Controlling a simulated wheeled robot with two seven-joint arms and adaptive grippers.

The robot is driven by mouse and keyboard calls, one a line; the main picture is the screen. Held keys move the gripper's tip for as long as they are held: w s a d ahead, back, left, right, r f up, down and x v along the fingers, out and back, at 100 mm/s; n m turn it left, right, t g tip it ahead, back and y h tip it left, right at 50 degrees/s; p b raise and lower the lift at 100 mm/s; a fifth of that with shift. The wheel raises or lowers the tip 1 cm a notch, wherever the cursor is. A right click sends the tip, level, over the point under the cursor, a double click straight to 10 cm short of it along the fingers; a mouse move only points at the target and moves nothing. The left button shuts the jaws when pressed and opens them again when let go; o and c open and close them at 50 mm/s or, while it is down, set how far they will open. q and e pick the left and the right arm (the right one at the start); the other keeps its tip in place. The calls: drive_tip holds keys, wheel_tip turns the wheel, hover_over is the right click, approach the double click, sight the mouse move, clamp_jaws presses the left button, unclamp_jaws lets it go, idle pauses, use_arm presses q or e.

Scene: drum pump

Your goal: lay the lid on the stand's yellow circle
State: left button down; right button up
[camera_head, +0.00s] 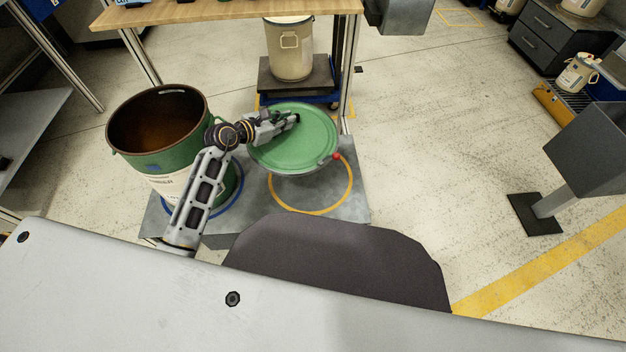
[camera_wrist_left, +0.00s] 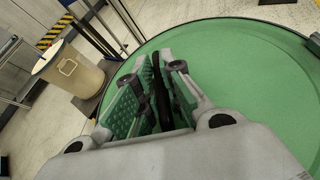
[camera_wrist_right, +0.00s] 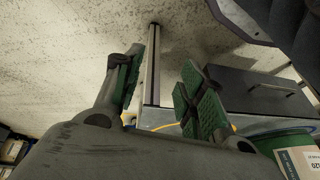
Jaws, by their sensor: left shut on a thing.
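The round green lid (camera_head: 300,150) is held in the air above the grey stand (camera_head: 357,202), over the back part of the yellow circle (camera_head: 312,213). The front of the circle shows bare. A red knob (camera_head: 336,156) is at the lid's right front edge. My left gripper (camera_head: 284,124) reaches over the lid from the left and is shut on its dark handle. In the left wrist view the fingers (camera_wrist_left: 158,92) close around the black handle, with the lid (camera_wrist_left: 245,65) beneath. My right gripper (camera_wrist_right: 162,82) is open and empty in the right wrist view.
An open green drum (camera_head: 180,160) stands left of the lid on the stand's blue circle (camera_head: 236,195). Behind are a wooden table (camera_head: 220,12) and a cream bucket (camera_head: 289,55) on a dark platform. The floor to the right is mostly clear.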

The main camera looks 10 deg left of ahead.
use_arm(q)
drive_tip(key=w+d+f+b, duration=0.1)
drive_tip(key=f+b, duration=0.1)
drive_tip(key=f, duration=0.4)
drive_tip(key=w+d+f+n+y+b, duration=0.1)
drive_tip(key=w+f+b, duration=0.1)
drive_tip(key=f, duration=0.5)
drive_tip(key=shift+d+f+n+t, duration=0.2)
drive_tip(key=shift+d+n+t, duration=0.1)
drive_tip(key=shift+d+t, duration=0.1)
use_arm(e)
drive_tip(key=shift+t+y, duration=0.4)
drive_tip(key=shift+y, duration=0.1)
drive_tip(key=shift+a+r, duration=0.25)
drive_tip(key=shift+r, duration=0.65)
drive_tip(key=shift+a+r, duration=0.2)
drive_tip(key=shift+r, duration=0.65)
drive_tip(key=shift+a+r, duration=0.25)
drive_tip(key=shift+r, duration=0.65)
use_arm(q)
drive_tip(key=shift+w+r, duration=0.1)
drive_tip(key=shift+w, duration=0.05)
use_arm(e)
drive_tip(key=shift+f, duration=0.15)
